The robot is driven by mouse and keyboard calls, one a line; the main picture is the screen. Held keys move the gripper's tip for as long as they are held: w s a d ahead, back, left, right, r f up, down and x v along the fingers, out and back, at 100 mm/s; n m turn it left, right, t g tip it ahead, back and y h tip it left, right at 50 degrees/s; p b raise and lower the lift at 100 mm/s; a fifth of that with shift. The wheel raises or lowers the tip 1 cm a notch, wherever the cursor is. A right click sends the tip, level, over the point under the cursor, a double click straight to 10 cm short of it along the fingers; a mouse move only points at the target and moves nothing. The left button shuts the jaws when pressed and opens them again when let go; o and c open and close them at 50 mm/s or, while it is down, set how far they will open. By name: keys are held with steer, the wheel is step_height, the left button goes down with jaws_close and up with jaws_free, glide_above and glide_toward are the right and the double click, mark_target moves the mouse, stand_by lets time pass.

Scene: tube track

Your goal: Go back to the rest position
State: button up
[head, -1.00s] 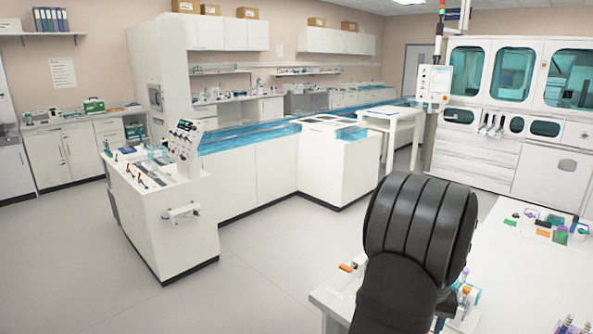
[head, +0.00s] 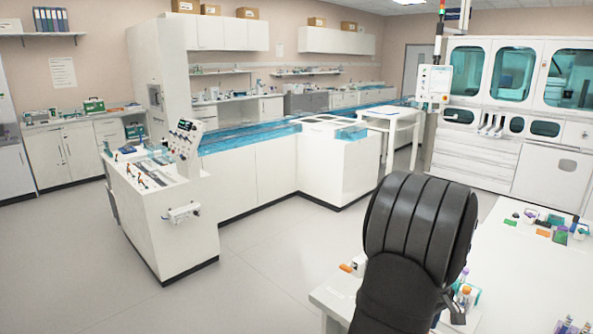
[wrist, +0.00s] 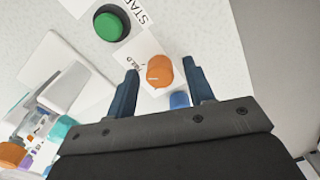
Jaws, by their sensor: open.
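My gripper (wrist: 160,92) is open in the wrist view, with its two dark blue fingers apart. An orange round piece (wrist: 159,71) shows between the fingertips, beside a printed label on a white surface (wrist: 205,30). I cannot tell whether a finger touches it. A small blue piece (wrist: 179,100) shows just below it. In the head view my black arm fills the lower right and hides the gripper. An orange piece (head: 346,268) shows at the left of my arm, on the near table.
A green round button (wrist: 108,26) sits beside a START label. Tubes with coloured caps (wrist: 30,150) stand at the lower left of the wrist view. The near table (head: 520,285) carries small items. A white console (head: 165,225) stands left, with open floor (head: 285,260) between.

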steer(key=shift+n, duration=0.4)
steer(key=o, duration=0.3)
steer(key=shift+r, duration=0.1)
steer(key=o, duration=0.8)
steer(key=r, duration=0.3)
steer(key=w+d+r+n+h, duration=0.1)
steer(key=r, duration=0.3)
steer(key=w+d+r+h, duration=0.1)
steer(key=r, duration=0.2)
steer(key=shift+d+r+t, duration=0.25)
steer(key=shift+t, duration=0.05)
steer(key=shift+o, duration=0.2)
step_height(320, 180, up, 11)
steer(key=d+n+h, duration=0.2)
steer(key=x, duration=0.9)
steer(key=shift+w+f+t, duration=0.2)
steer(key=shift+f+t, duration=0.1)
steer(key=shift+r, duration=0.1)
steer(key=w+v, duration=0.1)
steer(key=v, duration=0.8)
steer(key=shift+s+a+r, duration=0.3)
steer(key=shift+s+r, duration=0.05)
steer(key=shift+s, duration=0.15)
